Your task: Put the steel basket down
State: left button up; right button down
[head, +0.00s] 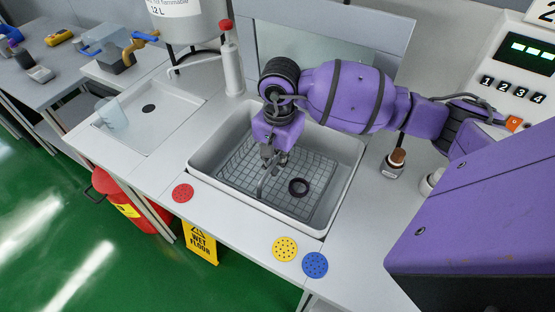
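The steel basket (318,170) is a wire grid inside the grey basin (352,172) in the middle of the head view. A dark ring (299,187) shows within the grid's outline. My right gripper (266,180) points down over the left part of the basket, with its fingertips low in the basin. A thin grey piece shows at the fingertips. I cannot tell whether it is a finger or part of the basket, or whether the fingers are closed on it. The basket looks level; whether it touches the basin floor is unclear. My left gripper is not in view.
Red (182,193), yellow (285,249) and blue (315,264) discs lie along the counter's front edge. A pump bottle (232,68) stands behind the basin. A small brown-topped bottle (393,163) stands right of it. A shallow sink (150,118) is at left.

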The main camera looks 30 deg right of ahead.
jog(key=c, duration=1.9)
grip_release()
